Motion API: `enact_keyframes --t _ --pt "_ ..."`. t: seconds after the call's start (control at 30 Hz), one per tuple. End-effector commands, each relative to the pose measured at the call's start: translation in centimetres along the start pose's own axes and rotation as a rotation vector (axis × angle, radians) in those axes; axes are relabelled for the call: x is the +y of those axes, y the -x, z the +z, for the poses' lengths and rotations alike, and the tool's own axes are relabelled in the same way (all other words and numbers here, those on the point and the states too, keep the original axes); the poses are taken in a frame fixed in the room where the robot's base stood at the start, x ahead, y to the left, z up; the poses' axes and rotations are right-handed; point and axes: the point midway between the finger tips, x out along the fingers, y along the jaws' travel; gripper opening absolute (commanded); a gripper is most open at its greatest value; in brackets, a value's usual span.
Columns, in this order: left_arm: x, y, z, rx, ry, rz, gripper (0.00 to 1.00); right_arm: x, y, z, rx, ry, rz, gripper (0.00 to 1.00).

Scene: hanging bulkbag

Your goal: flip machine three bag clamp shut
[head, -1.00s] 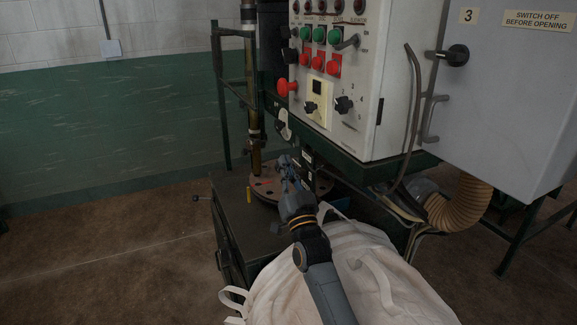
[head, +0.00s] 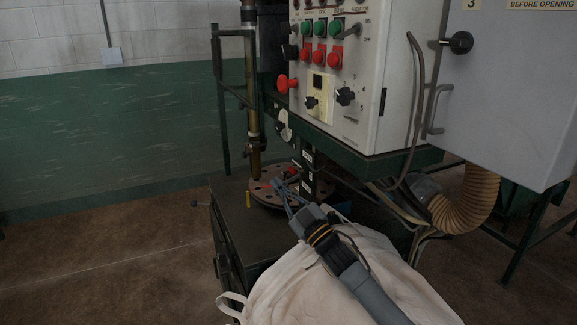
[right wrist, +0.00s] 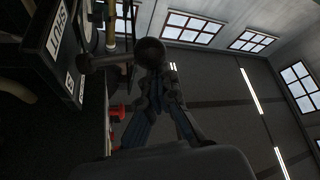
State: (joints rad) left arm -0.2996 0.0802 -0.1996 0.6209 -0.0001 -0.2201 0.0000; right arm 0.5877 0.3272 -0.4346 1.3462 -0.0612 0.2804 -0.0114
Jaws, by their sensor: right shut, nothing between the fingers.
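My right gripper (head: 280,186) reaches up from the bottom right over the white bulk bag, its fingertips near a dark upright post (head: 308,172) with white labels above the round plate. In the right wrist view my gripper (right wrist: 160,82) has its fingers shut with nothing between them. A dark round knob on a bar (right wrist: 150,51), probably the clamp's handle, shows just beyond the fingertips; I cannot tell whether they touch. A label reading SHUT (right wrist: 57,32) is at the left there. The clamp itself is hard to make out. My left gripper is out of view.
The white bag (head: 320,280) fills the lower middle. A round plate with holes (head: 262,193) sits on a dark cabinet (head: 238,215). A control panel (head: 365,90) and grey cabinet (head: 500,120) marked 3 overhang at right, with a ribbed hose (head: 475,200). Floor at left is free.

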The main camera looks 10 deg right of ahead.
Motion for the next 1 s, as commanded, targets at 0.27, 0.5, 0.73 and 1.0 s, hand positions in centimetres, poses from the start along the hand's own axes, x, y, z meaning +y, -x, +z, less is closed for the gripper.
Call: enact_keyframes --t 0.27,0.5,0.73,1.0 --pt "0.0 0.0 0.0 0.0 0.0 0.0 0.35 -0.3 0.6 1.0 0.0 0.139 -0.082 0.0" --pt "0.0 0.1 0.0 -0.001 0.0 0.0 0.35 -0.5 0.8 1.3 0.002 0.196 -0.114 0.0" --pt "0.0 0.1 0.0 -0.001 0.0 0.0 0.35 -0.5 0.8 1.4 0.001 0.209 -0.121 0.0" --pt "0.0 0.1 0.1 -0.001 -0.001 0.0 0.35 -0.5 0.8 1.5 0.0 0.208 -0.121 0.0"
